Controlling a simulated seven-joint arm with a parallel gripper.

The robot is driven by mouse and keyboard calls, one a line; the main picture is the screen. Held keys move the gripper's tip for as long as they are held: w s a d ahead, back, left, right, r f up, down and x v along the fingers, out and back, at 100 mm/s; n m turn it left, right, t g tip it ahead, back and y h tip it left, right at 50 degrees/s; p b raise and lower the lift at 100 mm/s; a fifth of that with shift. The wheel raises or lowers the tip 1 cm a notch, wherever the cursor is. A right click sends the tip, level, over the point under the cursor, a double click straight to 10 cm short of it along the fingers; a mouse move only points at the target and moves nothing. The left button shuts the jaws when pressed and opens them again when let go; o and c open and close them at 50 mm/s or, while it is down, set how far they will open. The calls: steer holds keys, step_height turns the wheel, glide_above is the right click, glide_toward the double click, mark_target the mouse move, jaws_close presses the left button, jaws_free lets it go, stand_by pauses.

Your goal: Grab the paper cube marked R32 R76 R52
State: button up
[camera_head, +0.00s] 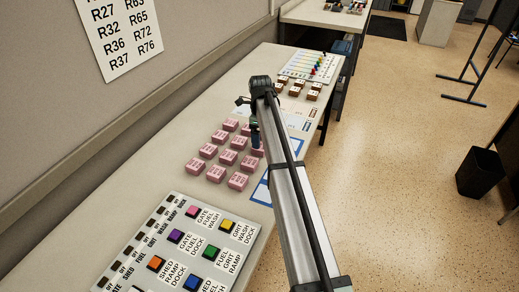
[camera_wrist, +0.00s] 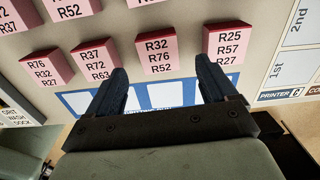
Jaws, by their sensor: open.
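The pink paper cube marked R32 R76 R52 (camera_wrist: 157,54) stands on the desk in the wrist view, just beyond and between my fingertips. My gripper (camera_wrist: 161,72) is open and empty, with a dark finger on each side; it does not touch the cube as far as I can see. In the head view the pink cubes (camera_head: 237,180) stand in rows, and my gripper (camera_head: 254,130) is over their far right side. My arm hides some of them there, and their marks are too small to read.
Close neighbours are the cube marked R37 R72 R63 (camera_wrist: 98,60) on the left and the cube marked R25 R57 R27 (camera_wrist: 226,45) on the right. A blue-bordered sheet (camera_wrist: 78,100) lies in front. A button panel (camera_head: 190,245) and a slider panel (camera_head: 311,66) are on the desk.

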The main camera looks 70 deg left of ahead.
steer(key=shift+s+f, duration=0.1)
steer(key=shift+f, duration=2.5)
steer(key=shift+c, duration=0.2)
steer(key=c, duration=1.1)
